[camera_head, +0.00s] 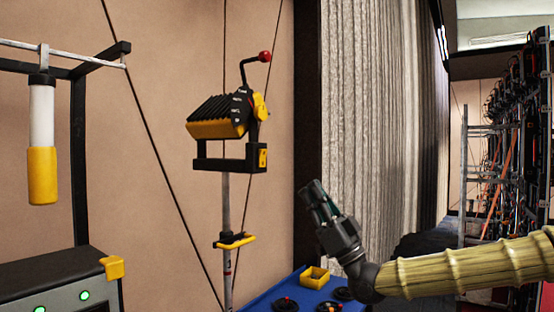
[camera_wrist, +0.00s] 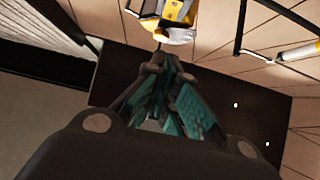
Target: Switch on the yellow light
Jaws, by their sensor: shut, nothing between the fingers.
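A black and yellow stage light (camera_head: 222,117) sits on a thin stand in the head view, with a red-knobbed lever (camera_head: 264,57) at its upper right. Its yellow front shows no clear glow. Part of a yellow and white fixture, probably this light, shows at the top of the wrist view (camera_wrist: 178,14). A white and yellow hanging cylinder (camera_head: 42,140) is at the far left. My gripper (camera_head: 310,190) is shut and empty, pointing up and left, to the right of and below the stage light, apart from it. The wrist view shows its fingers together (camera_wrist: 160,62).
A grey control box (camera_head: 60,283) with green lights stands lower left. A blue table (camera_head: 265,298) holds a yellow tray (camera_head: 314,277) and dark round items. A grey curtain (camera_head: 375,120) hangs behind my arm. Rack scaffolding (camera_head: 480,170) is at right.

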